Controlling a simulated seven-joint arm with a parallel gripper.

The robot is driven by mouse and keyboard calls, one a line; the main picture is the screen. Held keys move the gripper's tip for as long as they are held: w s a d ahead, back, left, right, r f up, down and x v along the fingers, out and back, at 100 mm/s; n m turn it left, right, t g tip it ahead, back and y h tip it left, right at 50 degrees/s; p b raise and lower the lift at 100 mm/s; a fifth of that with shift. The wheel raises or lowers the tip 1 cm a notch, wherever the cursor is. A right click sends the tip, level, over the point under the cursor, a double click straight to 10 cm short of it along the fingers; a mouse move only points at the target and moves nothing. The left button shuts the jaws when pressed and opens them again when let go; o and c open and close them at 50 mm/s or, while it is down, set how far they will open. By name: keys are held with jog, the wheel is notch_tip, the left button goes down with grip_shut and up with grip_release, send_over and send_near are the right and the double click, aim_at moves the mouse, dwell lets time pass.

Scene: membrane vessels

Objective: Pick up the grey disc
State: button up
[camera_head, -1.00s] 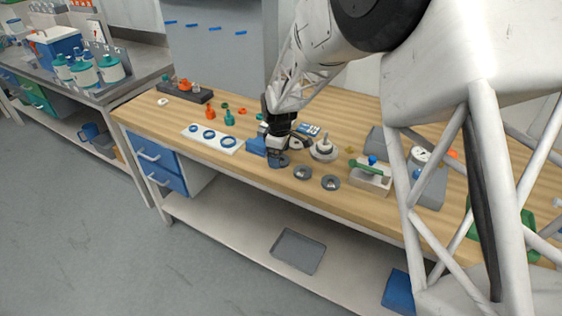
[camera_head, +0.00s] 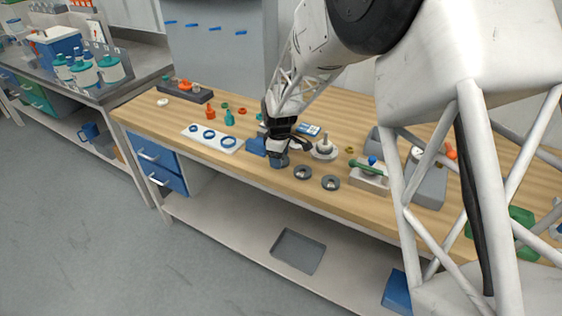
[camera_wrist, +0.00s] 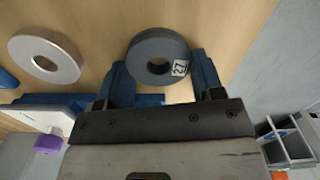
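The grey disc (camera_wrist: 148,45), a flat dark ring with a centre hole and a white label reading 27, lies on the wood bench in the wrist view. I take it to be the ring (camera_head: 303,172) just right of my gripper in the head view. My gripper (camera_wrist: 162,75) has its blue fingers apart, one at each side of the disc's near part. No clear contact shows. In the head view my gripper (camera_head: 279,161) is low over the bench. A similar grey ring (camera_head: 331,183) lies further right.
A paler ring (camera_wrist: 45,59) lies left of the disc in the wrist view. A white plate with blue rings (camera_head: 229,142) lies further left. A green-handled block (camera_head: 369,180) stands right. The bench's front edge is near.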

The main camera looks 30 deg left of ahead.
jog(key=shift+c, duration=1.1)
jog(key=shift+r, duration=0.1)
jog(key=shift+r, duration=0.75)
notch_tip(320, 180, up, 2)
jog(key=shift+r, duration=0.1)
jog(key=s+d+r, duration=0.1)
jog(key=s+d, duration=0.9)
jog(key=s, duration=0.1)
jog(key=shift+s+d, duration=0.4)
jog(key=shift+r, duration=0.15)
jog(key=shift+r, duration=1.9)
jog(key=shift+w, duration=0.15)
